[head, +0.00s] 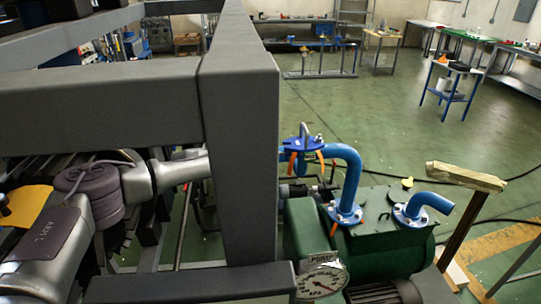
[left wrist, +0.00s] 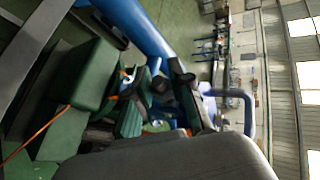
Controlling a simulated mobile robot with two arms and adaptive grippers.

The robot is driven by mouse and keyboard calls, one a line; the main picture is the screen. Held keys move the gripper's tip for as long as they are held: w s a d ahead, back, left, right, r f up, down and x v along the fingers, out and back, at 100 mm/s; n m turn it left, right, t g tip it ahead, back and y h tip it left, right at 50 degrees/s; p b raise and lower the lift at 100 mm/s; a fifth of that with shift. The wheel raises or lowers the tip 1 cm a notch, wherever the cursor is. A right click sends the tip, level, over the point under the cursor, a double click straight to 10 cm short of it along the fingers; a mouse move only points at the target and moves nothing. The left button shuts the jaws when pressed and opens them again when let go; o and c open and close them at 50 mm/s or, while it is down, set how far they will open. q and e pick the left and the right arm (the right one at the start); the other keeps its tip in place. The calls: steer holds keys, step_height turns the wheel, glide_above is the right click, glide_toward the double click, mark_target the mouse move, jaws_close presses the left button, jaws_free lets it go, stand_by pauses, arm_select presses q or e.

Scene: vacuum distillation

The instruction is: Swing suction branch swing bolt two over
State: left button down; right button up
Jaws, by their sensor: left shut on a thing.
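The blue suction branch pipe (head: 345,165) rises from the green pump (head: 380,240) in the head view and bends left to a blue flanged joint (head: 303,143). An upright metal loop and orange pieces show at this joint. My left arm (head: 180,170) comes in from the left and passes behind a grey post, which hides most of its far end. In the left wrist view my left gripper (left wrist: 158,90) is shut on a small part beside blue pipework (left wrist: 150,30), which I take for a swing bolt. The held part is mostly hidden by the fingers. My right gripper is in neither view.
A thick grey frame (head: 240,130) stands close in front of my arm, left of the pump. A pressure gauge (head: 322,281) is at the bottom. A wooden-topped post (head: 465,178) stands right of the pump. Green floor (head: 390,130) is open behind.

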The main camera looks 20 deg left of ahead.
arm_select(q)
steer(key=shift+w+d+r+m+g+y, duration=0.1)
steer(key=shift+d+r+m+g+y, duration=0.1)
steer(key=shift+r+m+g+y, duration=0.4)
stand_by(0.3)
steer(key=c, duration=1.2)
jaws_free()
steer(key=shift+c, duration=0.2)
steer(key=v, duration=1.2)
